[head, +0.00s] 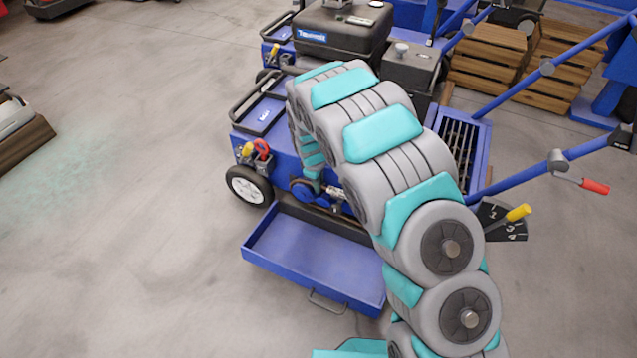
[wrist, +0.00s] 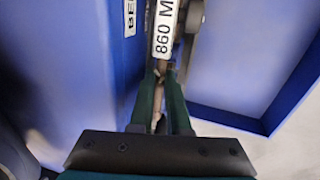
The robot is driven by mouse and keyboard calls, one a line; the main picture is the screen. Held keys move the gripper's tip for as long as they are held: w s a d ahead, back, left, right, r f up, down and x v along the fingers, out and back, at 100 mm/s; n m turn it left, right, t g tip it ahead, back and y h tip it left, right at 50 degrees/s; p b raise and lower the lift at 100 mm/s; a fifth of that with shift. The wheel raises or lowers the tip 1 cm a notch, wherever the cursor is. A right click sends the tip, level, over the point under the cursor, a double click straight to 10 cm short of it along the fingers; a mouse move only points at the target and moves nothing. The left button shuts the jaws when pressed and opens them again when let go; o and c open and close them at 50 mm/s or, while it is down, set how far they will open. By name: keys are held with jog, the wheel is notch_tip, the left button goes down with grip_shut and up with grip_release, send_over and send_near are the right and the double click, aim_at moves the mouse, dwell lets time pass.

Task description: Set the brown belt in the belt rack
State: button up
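In the wrist view, my gripper (wrist: 164,76) has two dark green fingers close together, with a narrow gap between them. A thin brownish strip shows in that gap; I cannot tell whether it is the belt or whether the fingers grip it. Just beyond the fingertips is a white label (wrist: 164,32) reading "860 M", cut off at the top. Left of it, a blue panel (wrist: 85,75) carries a label (wrist: 129,18) starting "BE". In the head view my arm reaches down to the blue machine's front, and the gripper is mostly hidden there. I cannot clearly identify the brown belt or the rack.
A blue open tray (head: 315,256) extends from the machine's front, low beside my arm, and looks empty. A wheel (head: 249,186) and a red-handled part (head: 262,149) are left of my arm. Blue handle bars (head: 520,188) stick out right. The floor at left is mostly clear.

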grip_shut()
dwell(0.8)
jog(key=shift+r+p, duration=0.3)
jog(key=shift+r, duration=0.25)
jog(key=shift+w+a, duration=0.1)
jog(key=shift+a, duration=0.3)
dwell(0.7)
jog(key=shift+s+a+r+p, duration=0.15)
jog(key=shift+s+a, duration=0.25)
jog(key=shift+s, duration=0.6)
jog(key=shift+s+a+p, duration=0.2)
jog(key=shift+s+a, duration=0.2)
jog(key=shift+s, duration=0.6)
dwell(0.3)
jog(key=shift+c, duration=0.2)
grip_release()
jog(key=shift+a, duration=0.1)
jog(key=shift+s, duration=0.1)
grip_shut()
